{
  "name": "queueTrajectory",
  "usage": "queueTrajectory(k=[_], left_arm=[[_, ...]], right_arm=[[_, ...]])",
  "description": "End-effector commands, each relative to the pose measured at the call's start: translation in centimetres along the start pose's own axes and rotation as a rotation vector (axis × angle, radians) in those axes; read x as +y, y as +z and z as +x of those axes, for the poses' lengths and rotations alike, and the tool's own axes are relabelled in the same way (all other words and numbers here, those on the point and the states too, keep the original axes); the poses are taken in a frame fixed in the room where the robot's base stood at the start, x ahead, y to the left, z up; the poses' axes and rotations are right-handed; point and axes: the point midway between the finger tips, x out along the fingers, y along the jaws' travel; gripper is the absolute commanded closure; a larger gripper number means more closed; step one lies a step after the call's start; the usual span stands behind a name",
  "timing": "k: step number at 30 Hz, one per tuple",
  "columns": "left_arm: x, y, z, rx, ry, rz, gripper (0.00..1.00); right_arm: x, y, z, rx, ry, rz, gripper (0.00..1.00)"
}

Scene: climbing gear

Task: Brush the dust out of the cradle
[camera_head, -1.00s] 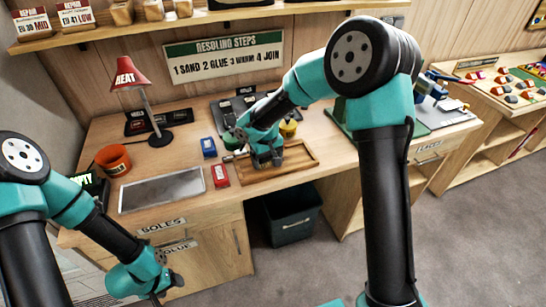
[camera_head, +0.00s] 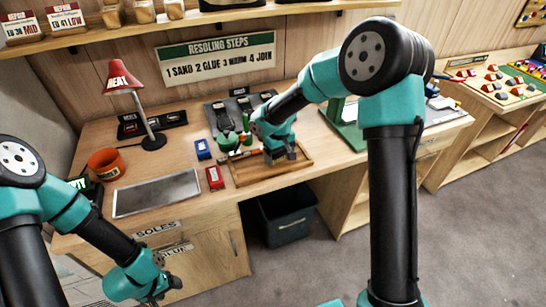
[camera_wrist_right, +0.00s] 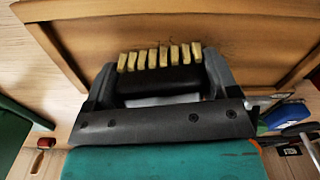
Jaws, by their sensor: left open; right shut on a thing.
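The wooden tray (camera_head: 262,178), which appears to be the cradle, lies on the workbench with a low rim. My right gripper (camera_head: 285,155) is over its right part, pointing down. In the right wrist view that gripper (camera_wrist_right: 160,90) is shut on a brush (camera_wrist_right: 160,59) with a dark body and a row of pale bristle tufts. The bristles face the tray floor (camera_wrist_right: 180,25); I cannot tell whether they touch. Faint dark smudges show on the floor. My left gripper (camera_head: 158,292) is open and empty, low in front of the bench.
A red block (camera_head: 214,177) and a blue block (camera_head: 203,149) sit left of the tray. A grey metal plate (camera_head: 157,193), orange pot (camera_head: 107,164) and red lamp (camera_head: 123,80) stand further left. A green stand (camera_head: 345,125) is to the right; a dark bin (camera_head: 288,215) is below.

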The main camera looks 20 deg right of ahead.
Motion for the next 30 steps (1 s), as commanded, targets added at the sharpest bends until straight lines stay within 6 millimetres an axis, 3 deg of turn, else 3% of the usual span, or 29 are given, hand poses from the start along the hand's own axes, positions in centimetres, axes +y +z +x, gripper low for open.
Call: queueTrajectory(k=[4, 12, 13, 30], left_arm=[[0.0, 0.0, 0.0, 0.0, 0.0, 0.0, 0.37], [0.0, 0.0, 0.0, 0.0, 0.0, 0.0, 0.37], [0.0, 0.0, 0.0, 0.0, 0.0, 0.0, 0.37], [0.0, 0.0, 0.0, 0.0, 0.0, 0.0, 0.37]], right_arm=[[1.3, 0.2, 0.8, -0.003, 0.001, -0.001, 0.45], [2.8, 0.3, -0.1, -0.002, 0.001, -0.005, 0.45], [2.9, 0.3, -1.2, 0.003, 0.002, -0.005, 0.45], [3.3, 0.7, -6.2, 0.001, 0.001, 0.006, 0.45]])
